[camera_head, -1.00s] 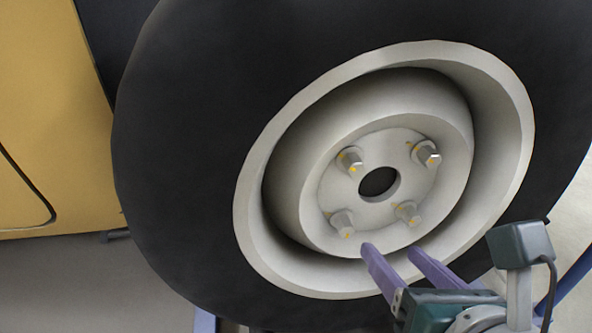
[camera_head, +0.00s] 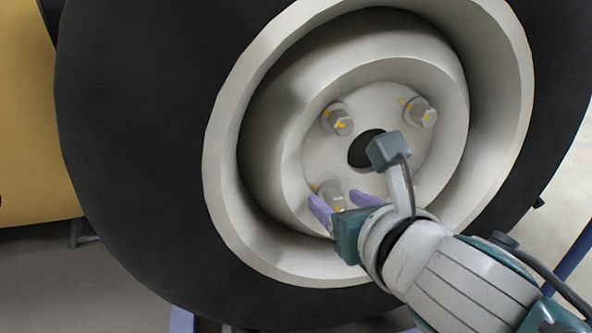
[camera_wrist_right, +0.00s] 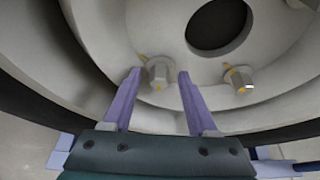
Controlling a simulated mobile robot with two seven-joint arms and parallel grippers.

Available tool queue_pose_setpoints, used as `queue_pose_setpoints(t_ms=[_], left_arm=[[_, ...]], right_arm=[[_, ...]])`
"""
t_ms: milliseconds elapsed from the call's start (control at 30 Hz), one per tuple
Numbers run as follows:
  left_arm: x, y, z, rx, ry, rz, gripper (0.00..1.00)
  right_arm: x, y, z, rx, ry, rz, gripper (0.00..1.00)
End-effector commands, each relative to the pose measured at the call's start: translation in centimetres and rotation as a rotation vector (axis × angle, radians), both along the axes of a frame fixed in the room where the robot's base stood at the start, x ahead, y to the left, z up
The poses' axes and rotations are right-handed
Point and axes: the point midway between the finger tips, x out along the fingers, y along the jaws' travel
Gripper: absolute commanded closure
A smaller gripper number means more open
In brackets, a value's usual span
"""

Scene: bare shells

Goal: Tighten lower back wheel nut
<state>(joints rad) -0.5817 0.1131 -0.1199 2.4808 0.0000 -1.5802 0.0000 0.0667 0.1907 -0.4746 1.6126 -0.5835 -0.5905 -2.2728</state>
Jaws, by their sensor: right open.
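The wheel (camera_head: 225,150) has a pale rim with grey hex nuts around a dark centre hole. The lower-left nut (camera_head: 332,192) has a yellow mark and sits at the fingertips of my right gripper (camera_head: 333,203). In the right wrist view this nut (camera_wrist_right: 159,73) shows between the two purple fingertips of the open right gripper (camera_wrist_right: 158,80), with a gap on each side. The lower-right nut is mostly hidden behind my right wrist in the head view; it shows in the wrist view (camera_wrist_right: 239,81). My left gripper is out of view.
Two upper nuts, the left one (camera_head: 337,119) and the right one (camera_head: 421,112), are uncovered. The deep rim wall (camera_head: 228,215) and black tyre (camera_head: 120,150) surround the hub. A yellow body panel (camera_head: 30,130) stands at the left.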

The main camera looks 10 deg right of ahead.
Motion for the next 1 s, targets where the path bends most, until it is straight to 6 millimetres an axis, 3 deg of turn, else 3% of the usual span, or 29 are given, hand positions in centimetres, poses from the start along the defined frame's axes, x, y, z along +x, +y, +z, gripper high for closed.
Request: queue_pose_setpoints(t_ms=[133, 633, 1000], left_arm=[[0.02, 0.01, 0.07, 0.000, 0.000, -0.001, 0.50], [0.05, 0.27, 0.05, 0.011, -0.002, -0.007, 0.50], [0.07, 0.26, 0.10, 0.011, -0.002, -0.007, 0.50]], right_arm=[[-0.02, 0.00, 0.06, 0.001, 0.000, 0.000, 0.43], [-0.05, 0.00, 0.03, 0.001, 0.000, 0.000, 0.99], [-0.06, -0.01, 0.05, 0.003, 0.000, 0.000, 1.00]])
